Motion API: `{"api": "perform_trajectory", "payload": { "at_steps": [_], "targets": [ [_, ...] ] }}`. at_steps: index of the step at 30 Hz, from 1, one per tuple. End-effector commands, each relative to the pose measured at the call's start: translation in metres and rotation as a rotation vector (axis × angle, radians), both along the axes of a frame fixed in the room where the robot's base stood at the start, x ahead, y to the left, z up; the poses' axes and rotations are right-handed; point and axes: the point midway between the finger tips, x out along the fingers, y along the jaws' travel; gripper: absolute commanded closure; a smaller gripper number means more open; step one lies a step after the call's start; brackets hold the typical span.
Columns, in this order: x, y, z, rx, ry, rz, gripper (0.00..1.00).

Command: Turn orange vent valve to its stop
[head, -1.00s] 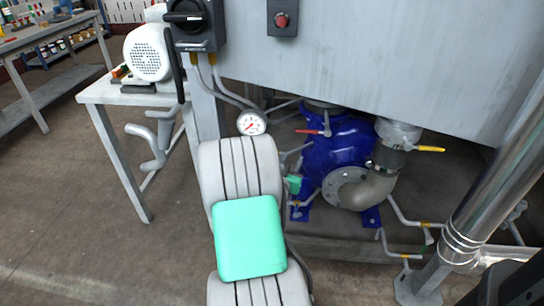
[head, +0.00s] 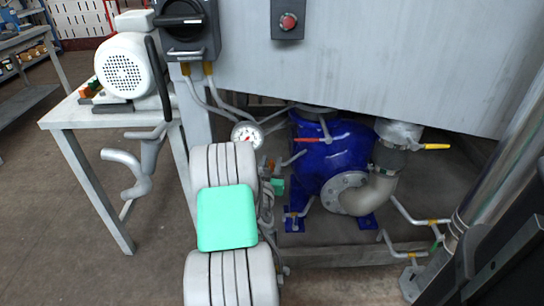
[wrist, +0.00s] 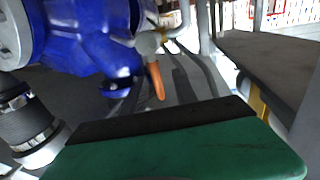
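The orange vent valve handle (wrist: 155,80) shows in the wrist view, hanging down and slightly tilted from a pale metal valve body beside the blue pump. In the head view a small orange patch (head: 270,166) shows just right of my arm, below the gauge; it may be the same handle. My gripper (head: 278,187) shows in the head view only as a small green part beside my arm, left of the pump. In the wrist view a broad green and black part of my gripper (wrist: 185,150) fills the bottom, apart from the handle in the picture. Its finger opening is hidden.
The blue pump (head: 335,160) stands under the grey tank (head: 380,60). A red lever (head: 322,138), a yellow lever (head: 436,146) and a round gauge (head: 247,134) are near it. Pipes and a steel column (head: 478,185) stand right. A white table (head: 85,113) stands left.

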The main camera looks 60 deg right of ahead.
Motion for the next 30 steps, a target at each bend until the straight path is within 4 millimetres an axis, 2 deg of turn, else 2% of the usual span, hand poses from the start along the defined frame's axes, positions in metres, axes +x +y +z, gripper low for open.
{"api": "perform_trajectory", "payload": {
  "at_steps": [3, 6, 14, 26, 30],
  "targets": [
    [0.004, -0.018, 0.001, 0.000, 0.000, -0.003, 0.66],
    [0.005, -0.026, 0.000, 0.001, 0.000, -0.003, 0.66],
    [0.005, -0.028, -0.001, 0.000, 0.002, -0.004, 0.66],
    [0.005, -0.028, 0.000, 0.001, 0.001, -0.005, 0.99],
    [0.005, -0.028, 0.000, 0.001, 0.001, -0.005, 1.00]
  ]
}}
